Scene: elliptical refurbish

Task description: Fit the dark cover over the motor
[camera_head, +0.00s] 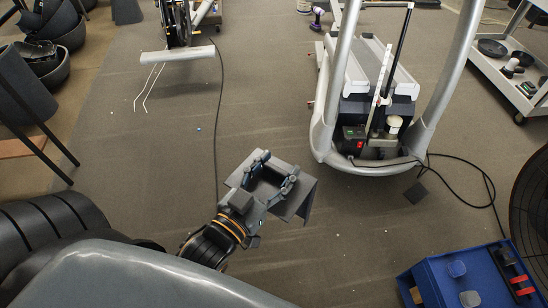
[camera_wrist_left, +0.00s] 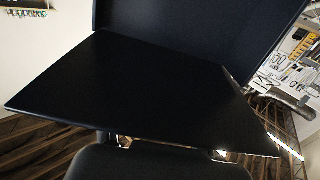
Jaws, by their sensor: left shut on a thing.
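The dark cover (camera_head: 302,196) is in my left gripper (camera_head: 270,178), near the middle of the head view, held above the floor. The gripper is shut on it. In the left wrist view the cover (camera_wrist_left: 140,85) fills most of the picture as a dark flat panel with a second panel rising behind it. The exposed motor bay (camera_head: 372,135) is at the front end of the elliptical machine, up and to the right of the gripper, with a gap between it and the cover. My right gripper does not show.
The elliptical's grey frame (camera_head: 330,130) curves around the motor bay. Black cables lie on the floor to its right. A blue box (camera_head: 440,275) stands at lower right, a grey cart (camera_head: 500,75) at upper right. Dark bowls (camera_head: 45,65) are stacked upper left. The floor between is clear.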

